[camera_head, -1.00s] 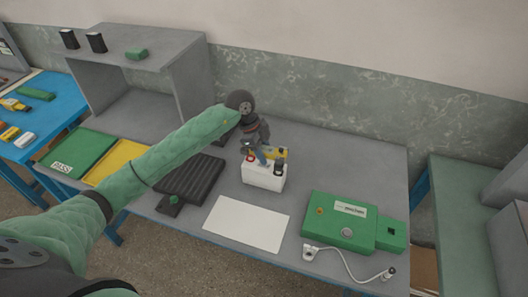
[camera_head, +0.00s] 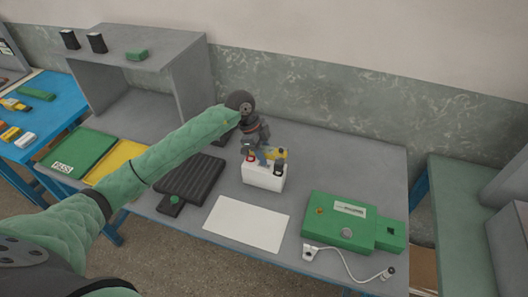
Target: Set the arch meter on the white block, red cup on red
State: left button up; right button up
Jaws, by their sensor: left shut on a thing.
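The white block (camera_head: 263,179) stands upright on the grey bench. The yellow arch meter (camera_head: 280,153) is at its top, with a dark cup (camera_head: 279,168) at the block's right end. A red part (camera_head: 251,158) shows at the block's left end; I cannot tell whether it is the red cup or the block's red terminal. My left gripper (camera_head: 267,157) comes down from above and is shut on the arch meter, hiding its middle. I cannot tell whether the cups touch the block. My right gripper is not in view.
A white sheet (camera_head: 246,223) lies in front of the block. A green box (camera_head: 338,222) with a cabled probe (camera_head: 310,252) is at the right. A black ribbed mat (camera_head: 190,178) and green and yellow trays (camera_head: 78,152) are at the left. A grey shelf (camera_head: 185,75) stands behind.

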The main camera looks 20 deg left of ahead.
pick_arm(q)
jog(key=shift+f+b, duration=0.55)
jog(key=shift+f, duration=0.6)
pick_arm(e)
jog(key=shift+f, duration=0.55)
pick_arm(q)
jog(key=o, duration=1.3)
jog(key=shift+a+r, duration=0.1)
jog(key=shift+r, duration=0.05)
jog(key=b+v, duration=0.2)
jog(key=v, duration=0.3)
jog(key=shift+a+r+b, duration=0.15)
jog(key=shift+r+b, duration=0.15)
jog(key=shift+r, duration=0.05)
jog(key=shift+v, duration=0.8)
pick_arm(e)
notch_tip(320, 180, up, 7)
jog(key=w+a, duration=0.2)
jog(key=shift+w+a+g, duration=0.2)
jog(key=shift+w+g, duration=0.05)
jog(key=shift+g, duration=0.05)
